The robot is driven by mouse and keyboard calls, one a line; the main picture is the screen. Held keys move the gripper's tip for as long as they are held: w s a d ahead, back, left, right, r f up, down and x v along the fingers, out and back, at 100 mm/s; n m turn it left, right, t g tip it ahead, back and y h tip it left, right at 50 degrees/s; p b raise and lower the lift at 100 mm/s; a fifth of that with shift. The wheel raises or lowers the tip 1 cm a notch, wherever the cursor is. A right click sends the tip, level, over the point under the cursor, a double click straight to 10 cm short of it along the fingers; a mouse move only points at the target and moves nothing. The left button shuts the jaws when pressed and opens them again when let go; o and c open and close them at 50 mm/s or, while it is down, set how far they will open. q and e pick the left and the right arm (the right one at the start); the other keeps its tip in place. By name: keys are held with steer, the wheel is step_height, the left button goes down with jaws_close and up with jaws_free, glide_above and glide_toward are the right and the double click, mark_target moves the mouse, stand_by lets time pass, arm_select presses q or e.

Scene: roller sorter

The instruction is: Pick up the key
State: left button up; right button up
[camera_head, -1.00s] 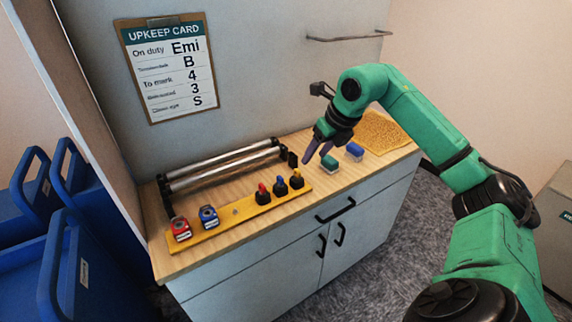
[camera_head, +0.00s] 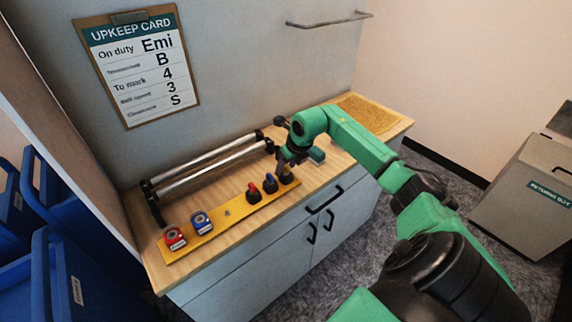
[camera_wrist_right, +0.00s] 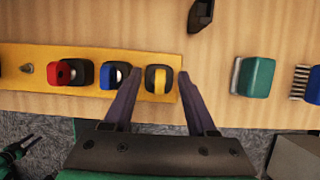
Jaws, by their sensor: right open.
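No plainly key-shaped thing shows, and I cannot tell which item is the key. A yellow strip (camera_head: 238,218) on the counter carries black pieces with a red top (camera_head: 253,192), a blue top (camera_head: 270,182) and a yellow top (camera_wrist_right: 158,84). My right gripper (camera_head: 287,165) is over the strip's right end. In the right wrist view, its open fingers (camera_wrist_right: 158,78) lie on either side of the yellow-topped piece; contact cannot be told. In the head view, the gripper mostly hides that piece.
A red block (camera_head: 174,239) and a blue block (camera_head: 201,222) are at the strip's left end. Metal rollers (camera_head: 205,168) stand behind. A green block (camera_wrist_right: 257,77) and a brush (camera_wrist_right: 304,82) lie right of the gripper. A cork mat (camera_head: 368,114) is farther right.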

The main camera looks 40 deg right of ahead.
steer(key=shift+w+f, duration=0.1)
steer(key=shift+f, duration=0.1)
jaws_close()
steer(key=shift+w+r, duration=0.1)
steer(key=shift+r, duration=0.35)
step_height(320, 180, up, 24)
steer(key=p, duration=0.3)
steer(key=shift+f, duration=0.2)
